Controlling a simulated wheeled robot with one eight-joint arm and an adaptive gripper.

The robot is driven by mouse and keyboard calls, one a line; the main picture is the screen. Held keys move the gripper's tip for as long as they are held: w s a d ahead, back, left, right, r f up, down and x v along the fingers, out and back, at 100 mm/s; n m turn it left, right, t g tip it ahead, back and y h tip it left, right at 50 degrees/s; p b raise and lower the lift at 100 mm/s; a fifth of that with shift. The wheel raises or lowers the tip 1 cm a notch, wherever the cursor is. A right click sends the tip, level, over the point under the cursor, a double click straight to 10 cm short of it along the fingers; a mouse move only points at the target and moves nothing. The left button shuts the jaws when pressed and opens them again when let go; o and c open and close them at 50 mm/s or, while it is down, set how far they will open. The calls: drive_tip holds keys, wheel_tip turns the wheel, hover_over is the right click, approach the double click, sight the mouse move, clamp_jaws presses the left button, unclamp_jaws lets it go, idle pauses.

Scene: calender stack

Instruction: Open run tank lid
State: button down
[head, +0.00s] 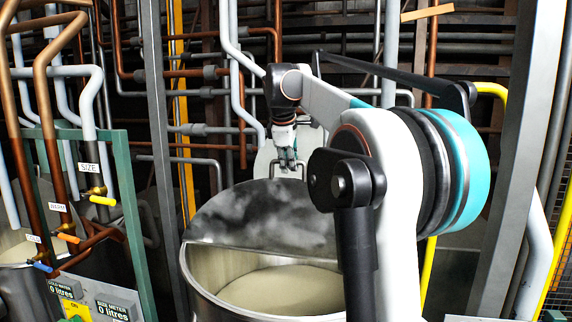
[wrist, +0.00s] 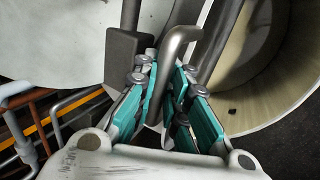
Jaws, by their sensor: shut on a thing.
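The run tank (head: 190,275) is a round steel vessel at the bottom centre of the head view. A shiny grey half-disc (head: 262,212) spans its back half. Its front half is open and shows a pale cream surface (head: 280,290). My gripper (head: 287,166) is above and behind the half-disc, in front of a pale rounded panel (head: 262,160). In the wrist view, my gripper's teal fingers (wrist: 168,95) are shut around a bent grey bar handle (wrist: 176,45). I cannot tell from these frames exactly how the handle joins the lid.
Copper and grey pipes with labelled valves (head: 96,195) stand at the left, beside a green frame (head: 130,200). Size and cold-water meter boxes (head: 118,305) are at the bottom left. A grey post (head: 520,150) and a yellow rail (head: 428,270) stand at the right. Pipework fills the back.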

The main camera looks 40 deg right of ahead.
drive_tip(key=shift+w+d+r, duration=0.1)
drive_tip(key=shift+w+d, duration=0.2)
drive_tip(key=shift+d, duration=0.1)
drive_tip(key=c, duration=1.9)
unclamp_jaws()
drive_tip(key=shift+o, duration=1.3)
drive_tip(key=shift+d, duration=0.1)
drive_tip(key=v, duration=1.1)
drive_tip(key=shift+r, duration=0.45)
drive_tip(key=shift+w, duration=0.1)
